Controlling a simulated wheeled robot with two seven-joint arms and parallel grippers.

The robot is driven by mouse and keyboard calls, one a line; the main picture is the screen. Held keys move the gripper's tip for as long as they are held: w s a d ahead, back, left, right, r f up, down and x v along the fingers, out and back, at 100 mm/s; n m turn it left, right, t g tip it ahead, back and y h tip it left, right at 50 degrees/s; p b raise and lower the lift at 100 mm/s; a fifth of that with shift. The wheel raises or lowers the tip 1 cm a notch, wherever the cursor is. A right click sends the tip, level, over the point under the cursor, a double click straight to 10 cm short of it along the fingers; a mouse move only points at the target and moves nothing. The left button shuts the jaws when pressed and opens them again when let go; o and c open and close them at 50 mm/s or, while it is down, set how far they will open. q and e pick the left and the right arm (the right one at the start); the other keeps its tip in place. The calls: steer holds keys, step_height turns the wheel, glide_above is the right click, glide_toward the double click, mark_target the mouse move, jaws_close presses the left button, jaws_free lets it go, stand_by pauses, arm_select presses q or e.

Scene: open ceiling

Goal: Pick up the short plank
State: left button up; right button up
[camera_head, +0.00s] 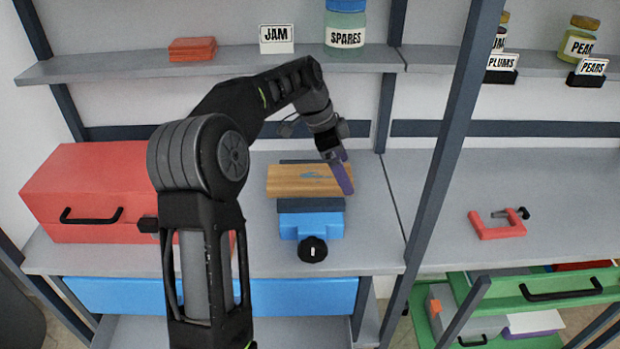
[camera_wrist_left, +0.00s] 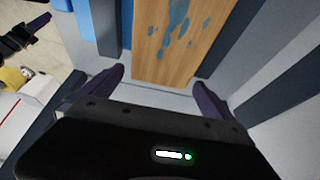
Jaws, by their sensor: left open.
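The short plank (camera_head: 300,181) is light wood with blue paint smears. It sits between the dark jaws of a blue vise (camera_head: 311,224) on the worktop. My left gripper (camera_head: 344,174) has purple fingers and is at the plank's right end in the head view, overlapping it there. In the left wrist view, the gripper (camera_wrist_left: 160,88) is open, and the plank (camera_wrist_left: 176,40) lies ahead of the gap between its fingers. I cannot tell whether a finger touches the plank.
A red toolbox (camera_head: 95,188) stands left of the vise, partly behind my arm. A slanted dark post (camera_head: 446,150) stands to the right. A red clamp (camera_head: 497,226) lies on the right worktop. A shelf (camera_head: 220,64) with jars and signs runs above. Worktop right of the vise is clear.

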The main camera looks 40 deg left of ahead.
arm_select(q)
steer(key=shift+x, duration=1.05)
steer(key=shift+c, duration=0.6)
steer(key=shift+r, duration=0.1)
steer(key=c, duration=1.5)
